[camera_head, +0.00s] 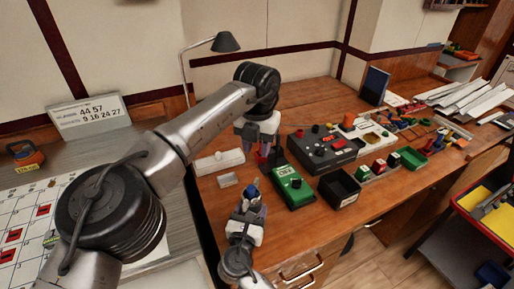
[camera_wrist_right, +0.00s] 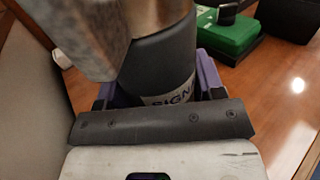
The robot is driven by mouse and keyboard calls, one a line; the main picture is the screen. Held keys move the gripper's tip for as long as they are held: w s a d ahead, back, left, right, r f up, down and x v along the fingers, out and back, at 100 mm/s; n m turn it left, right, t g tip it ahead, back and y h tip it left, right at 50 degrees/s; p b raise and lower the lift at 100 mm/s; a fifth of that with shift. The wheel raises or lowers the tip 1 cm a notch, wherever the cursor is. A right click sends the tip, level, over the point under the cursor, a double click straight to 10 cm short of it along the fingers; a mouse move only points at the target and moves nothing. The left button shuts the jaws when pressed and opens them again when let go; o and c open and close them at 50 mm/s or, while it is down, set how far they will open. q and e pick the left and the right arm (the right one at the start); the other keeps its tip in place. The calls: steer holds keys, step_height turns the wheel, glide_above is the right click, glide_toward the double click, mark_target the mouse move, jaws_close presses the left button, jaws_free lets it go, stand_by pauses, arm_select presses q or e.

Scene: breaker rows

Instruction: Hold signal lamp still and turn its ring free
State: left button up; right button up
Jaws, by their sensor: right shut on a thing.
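The signal lamp (camera_wrist_right: 158,62) is a dark grey cylinder with a white label reading "SIGN", the rest hidden. In the right wrist view it stands between the purple fingers of my right gripper (camera_wrist_right: 155,92), which is shut on it. Metallic and brownish parts cover the lamp's upper end; I cannot tell which is the ring. In the head view my right gripper (camera_head: 251,192) is low over the front left of the table. My left gripper (camera_head: 267,157) points down farther back, apart from the right one. Its fingertips are small and dark, and its opening is unclear.
A green device (camera_head: 292,187) lies just right of my right gripper. A black open box (camera_head: 340,188) and a dark control panel (camera_head: 322,149) stand farther right. A white block (camera_head: 219,162) and small white tray (camera_head: 228,180) lie left. A lamp (camera_head: 225,42) stands behind.

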stand_by(0.3)
steer(key=o, duration=1.4)
steer(key=shift+c, duration=0.2)
